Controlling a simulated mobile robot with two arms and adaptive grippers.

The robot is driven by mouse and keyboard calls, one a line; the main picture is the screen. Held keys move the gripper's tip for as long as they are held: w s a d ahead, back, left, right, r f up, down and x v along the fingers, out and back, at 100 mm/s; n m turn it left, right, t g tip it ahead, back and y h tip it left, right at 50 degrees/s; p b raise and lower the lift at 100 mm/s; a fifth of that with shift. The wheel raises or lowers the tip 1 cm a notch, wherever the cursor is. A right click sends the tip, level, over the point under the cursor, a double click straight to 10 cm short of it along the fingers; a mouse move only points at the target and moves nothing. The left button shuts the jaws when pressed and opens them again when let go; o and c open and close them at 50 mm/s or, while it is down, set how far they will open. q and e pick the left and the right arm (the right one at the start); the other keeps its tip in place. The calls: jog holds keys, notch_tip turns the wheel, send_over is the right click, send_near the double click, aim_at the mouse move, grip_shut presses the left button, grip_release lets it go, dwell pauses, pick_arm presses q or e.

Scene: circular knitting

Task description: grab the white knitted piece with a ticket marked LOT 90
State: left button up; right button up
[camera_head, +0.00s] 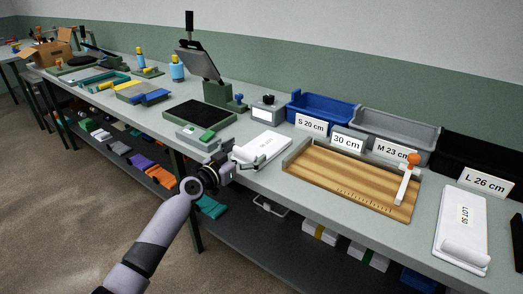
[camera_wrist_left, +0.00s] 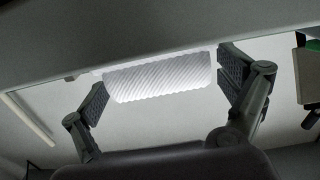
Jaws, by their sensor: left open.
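A white knitted piece (camera_head: 262,148) lies on the grey table left of the wooden measuring board, with a ticket on top whose print is too small to read surely. My left gripper (camera_head: 230,160) is open at its near left end. In the left wrist view the ribbed white roll of a knitted piece (camera_wrist_left: 160,78) shows between the two spread fingers, apart from at least the left one. A second white piece (camera_head: 462,228) with a rolled end lies at the right; its ticket seems to read LOT 50 or LOT 90. My right gripper is not in view.
The wooden board (camera_head: 350,182) has an upright white arm with an orange knob. Behind it stand a blue bin (camera_head: 322,108), a grey bin (camera_head: 398,128) and a black bin (camera_head: 490,160) with size cards. A dark-topped device (camera_head: 200,114) is left of the gripper. A shelf below holds folded pieces.

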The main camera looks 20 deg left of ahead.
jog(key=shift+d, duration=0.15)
pick_arm(q)
jog(key=c, duration=1.3)
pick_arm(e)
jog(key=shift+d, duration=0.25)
pick_arm(q)
jog(key=shift+r, duration=0.15)
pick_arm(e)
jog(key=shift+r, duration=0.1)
